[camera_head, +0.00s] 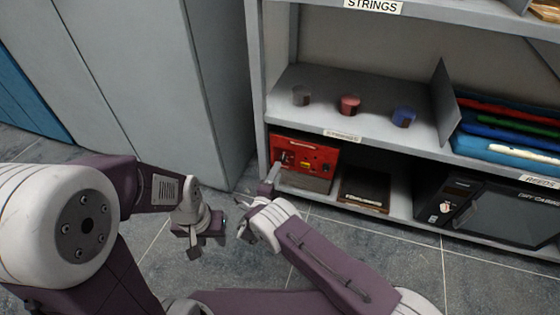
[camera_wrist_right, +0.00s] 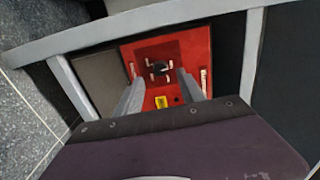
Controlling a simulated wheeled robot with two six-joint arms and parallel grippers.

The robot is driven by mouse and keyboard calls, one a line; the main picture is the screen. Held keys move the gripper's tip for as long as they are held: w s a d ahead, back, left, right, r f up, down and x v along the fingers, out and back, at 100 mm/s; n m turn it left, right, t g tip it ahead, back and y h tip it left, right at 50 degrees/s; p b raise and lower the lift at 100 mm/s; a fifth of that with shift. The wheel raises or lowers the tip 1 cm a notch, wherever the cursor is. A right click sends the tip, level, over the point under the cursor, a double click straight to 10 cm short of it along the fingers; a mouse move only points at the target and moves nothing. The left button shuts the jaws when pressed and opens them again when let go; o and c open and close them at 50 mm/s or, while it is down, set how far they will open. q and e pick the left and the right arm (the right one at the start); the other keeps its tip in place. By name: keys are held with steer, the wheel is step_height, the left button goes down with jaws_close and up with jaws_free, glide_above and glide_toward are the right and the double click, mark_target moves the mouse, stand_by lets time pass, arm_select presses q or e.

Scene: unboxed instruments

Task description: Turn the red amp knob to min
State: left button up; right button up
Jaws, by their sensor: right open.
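Beside the amp lies a dark flat box (camera_head: 364,188), then a black case (camera_head: 470,215). The shelf above holds a grey, a red (camera_head: 349,105) and a blue round item (camera_head: 403,116). A grey cabinet (camera_head: 205,80) stands at left. The shelf edge (camera_head: 370,146) runs above the amp.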

arm_select(q)
step_height(320, 180, up, 2)
steer(key=shift+r+p, duration=0.1)
steer(key=shift+p, duration=0.5)
arm_select(e)
steer(key=v, duration=0.4)
